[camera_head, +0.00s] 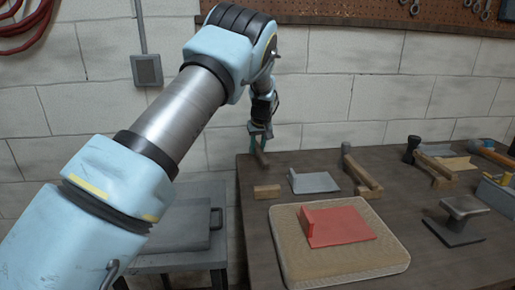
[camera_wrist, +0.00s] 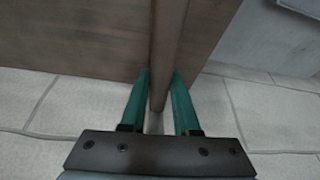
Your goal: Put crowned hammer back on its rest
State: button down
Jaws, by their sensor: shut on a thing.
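My gripper (camera_head: 262,138) is at the far left corner of the bench, close to the block wall. It is shut on a brown wooden handle (camera_head: 262,157), which also shows between the green fingers (camera_wrist: 160,100) in the wrist view as a long bar (camera_wrist: 168,45). The head of the held tool is not clear in either view, so I cannot tell whether it is the crowned hammer. A small wooden block (camera_head: 267,191) lies on the bench just in front of the gripper. Wooden rests with hammers stand further right, one in the middle (camera_head: 367,180) and one beyond it (camera_head: 432,167).
A red angled piece (camera_head: 340,227) lies on a tan mat (camera_head: 300,270) at the front. A grey angled plate (camera_head: 315,183) lies behind it. A small anvil (camera_head: 464,208) stands at the right. A lower grey table (camera_head: 175,240) is left of the bench (camera_head: 257,235).

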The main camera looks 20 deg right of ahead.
aim_at(260, 151)
jog(key=shift+f+b, duration=0.35)
jog(key=shift+f, duration=0.2)
jog(key=c, duration=0.6)
grip_release()
jog(key=shift+o, duration=0.2)
jog(key=b+v, duration=0.3)
jog(key=v, duration=0.7)
jog(key=shift+a+r, duration=0.1)
jog(key=shift+r, duration=0.3)
jog(key=s+a+f+n+g, duration=0.1)
jog(key=a, duration=1.2)
jog(key=s+a+f+g, duration=0.1)
jog(key=s+a+f, duration=0.1)
jog(key=a, duration=1)
jog(key=s+a+f, duration=0.2)
jog(key=s+a, duration=0.7)
jog(key=s+a+f, duration=0.1)
jog(key=s+a, duration=0.8)
jog(key=s, duration=0.1)
jog(key=shift+f+g+y, duration=0.3)
jog(key=shift+f, duration=0.1)
